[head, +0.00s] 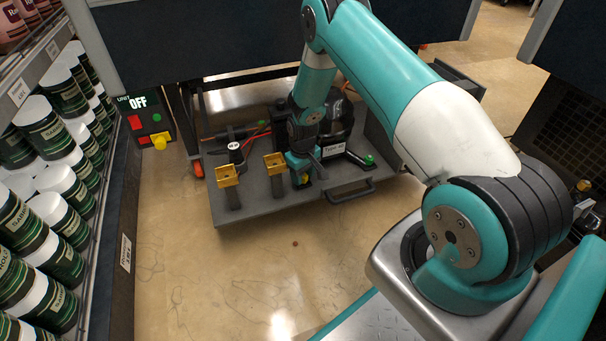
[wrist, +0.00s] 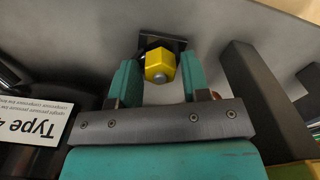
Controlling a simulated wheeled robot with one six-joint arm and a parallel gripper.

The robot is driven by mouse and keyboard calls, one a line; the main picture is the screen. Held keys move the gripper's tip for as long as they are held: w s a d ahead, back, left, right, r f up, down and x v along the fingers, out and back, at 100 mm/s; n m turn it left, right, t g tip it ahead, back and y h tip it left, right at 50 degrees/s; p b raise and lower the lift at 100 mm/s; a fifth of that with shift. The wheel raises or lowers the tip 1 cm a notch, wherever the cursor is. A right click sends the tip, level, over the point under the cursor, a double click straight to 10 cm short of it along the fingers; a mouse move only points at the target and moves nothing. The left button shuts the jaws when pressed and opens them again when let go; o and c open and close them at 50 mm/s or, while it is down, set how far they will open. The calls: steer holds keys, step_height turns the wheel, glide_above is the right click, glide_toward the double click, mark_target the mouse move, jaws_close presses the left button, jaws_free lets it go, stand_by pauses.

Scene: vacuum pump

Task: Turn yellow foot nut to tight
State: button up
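The yellow foot nut (wrist: 160,63) is a hex nut on a bolt with a grey end, at a dark bracket on the grey base plate (head: 236,212). In the wrist view it sits between the tips of my gripper (wrist: 158,82). The teal fingers are apart, one on each side of the nut, and a gap shows beside it, clearer on the right. In the head view my gripper (head: 302,166) is low at the plate's front, and a bit of yellow shows just under it. Contact cannot be told from there.
Two brass-coloured brackets on dark posts (head: 228,174) stand left of my gripper. The black pump with a "Type" label (head: 334,150) is behind, and a dark handle (head: 350,191) is at the front right. A control box reading OFF (head: 146,121) is at left.

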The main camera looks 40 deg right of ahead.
mark_target(303, 175)
steer(key=c, duration=0.6)
steer(key=shift+r+m+p, duration=0.15)
steer(key=shift+m+p, duration=0.15)
steer(key=shift+p, duration=0.15)
steer(key=shift+m, duration=0.5)
steer(key=o, duration=0.9)
steer(key=shift+o, duration=0.2)
step_height(303, 175, up, 17)
steer(key=p, duration=0.8)
